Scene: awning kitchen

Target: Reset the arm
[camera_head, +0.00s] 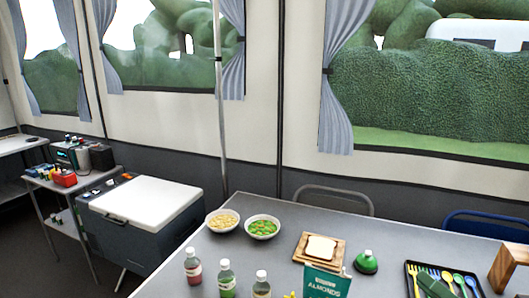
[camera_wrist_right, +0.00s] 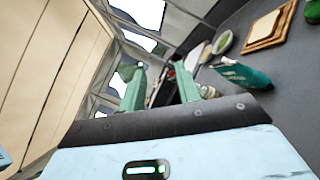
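My right gripper shows in the right wrist view (camera_wrist_right: 160,88). Its two green fingers stand apart with nothing held between them. I cannot make out the right gripper for certain in the head view. My left gripper is in neither view. The task names no object. A dark green almonds bag (camera_head: 326,282) stands at the near edge of the head view and also shows in the right wrist view (camera_wrist_right: 241,74), to the right of the fingers and apart from them.
The grey table (camera_head: 285,258) carries three bottles (camera_head: 226,279), two bowls (camera_head: 262,228), bread on a wooden board (camera_head: 320,248), a green item (camera_head: 366,262), a cutlery tray (camera_head: 410,268) and a wooden block (camera_head: 508,266). A cooler (camera_head: 140,203) stands left. Chairs (camera_head: 334,193) stand behind.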

